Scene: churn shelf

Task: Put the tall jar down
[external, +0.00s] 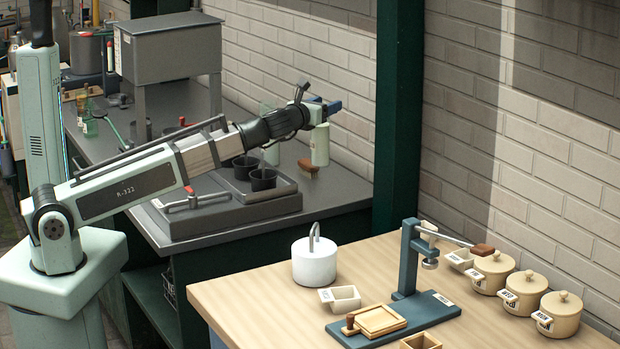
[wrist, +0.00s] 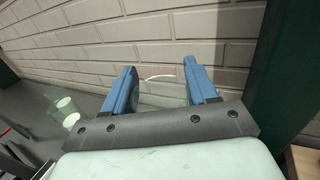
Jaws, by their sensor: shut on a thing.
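My gripper (external: 328,107) is at the end of the outstretched arm, above the back of the grey bench and close to the brick wall. In the wrist view its two blue fingers (wrist: 155,88) stand apart on either side of a see-through jar (wrist: 158,78) with a pale curved rim. The gripper is shut on this tall jar. Most of the jar's body and its base are hidden or too clear to make out. In the external view a pale green cylinder (external: 320,146) shows just below the gripper; I cannot tell whether it is the held jar.
The grey bench (external: 340,193) holds dark pots (external: 263,179) and a raised grey box (external: 165,48). Two pale glasses (wrist: 66,104) stand left in the wrist view. A green post (external: 398,105) rises right of the gripper. The wooden table (external: 250,292) carries a white vessel (external: 314,262) and lidded pots (external: 492,272).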

